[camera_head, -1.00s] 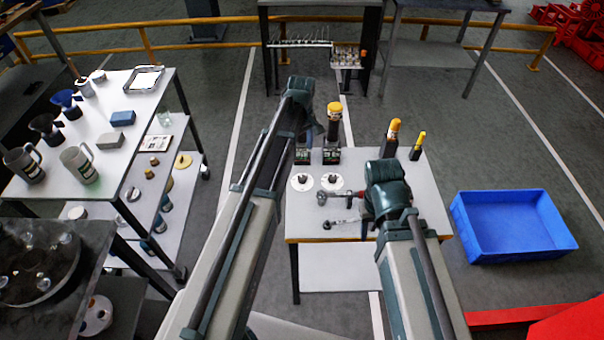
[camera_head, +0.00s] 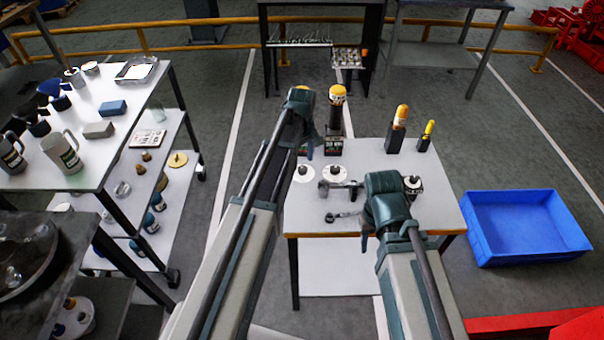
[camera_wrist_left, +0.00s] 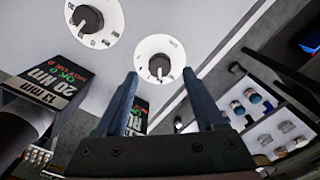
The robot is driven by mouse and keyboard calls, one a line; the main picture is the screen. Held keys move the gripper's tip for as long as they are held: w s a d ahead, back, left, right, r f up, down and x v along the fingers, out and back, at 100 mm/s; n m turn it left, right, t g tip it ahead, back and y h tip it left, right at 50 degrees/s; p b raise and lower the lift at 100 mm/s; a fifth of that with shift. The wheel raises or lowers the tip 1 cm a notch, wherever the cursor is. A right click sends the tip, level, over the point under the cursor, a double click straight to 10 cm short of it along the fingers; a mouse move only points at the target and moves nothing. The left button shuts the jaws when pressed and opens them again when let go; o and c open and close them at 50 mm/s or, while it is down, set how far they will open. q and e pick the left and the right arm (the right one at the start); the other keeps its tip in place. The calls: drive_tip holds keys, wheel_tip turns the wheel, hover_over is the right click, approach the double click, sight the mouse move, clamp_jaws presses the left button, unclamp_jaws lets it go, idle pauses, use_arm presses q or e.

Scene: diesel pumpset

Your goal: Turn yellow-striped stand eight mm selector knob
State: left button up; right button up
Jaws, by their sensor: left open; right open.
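Round white dials with dark selector knobs lie on the work table (camera_head: 440,215): a left dial (camera_head: 303,173), a middle dial (camera_head: 334,171) and a right dial (camera_head: 413,183). Yellow-topped stands (camera_head: 337,95) rise behind them; I cannot read an eight mm mark. My left gripper (camera_wrist_left: 160,76) is open and empty. In the left wrist view one dial's knob (camera_wrist_left: 159,66) shows between its fingertips; contact is not clear. Another knob (camera_wrist_left: 88,19) is to the upper left. A display reads 13 mm, 20 Nm (camera_wrist_left: 45,88).
Wrench-like tools (camera_head: 342,185) lie between my arms. A blue bin (camera_head: 525,225) is on the floor to the right. A white shelf table (camera_head: 95,105) with jugs and boxes stands left. A yellow rail (camera_head: 200,45) crosses the back.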

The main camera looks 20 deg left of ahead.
sight(302, 168)
use_arm(q)
wheel_tip(302, 168, down, 3)
drive_tip(key=shift+f+b, duration=0.15)
drive_tip(key=shift+b, duration=0.95)
use_arm(e)
wheel_tip(302, 168, down, 3)
drive_tip(key=shift+f, duration=0.15)
use_arm(q)
clamp_jaws()
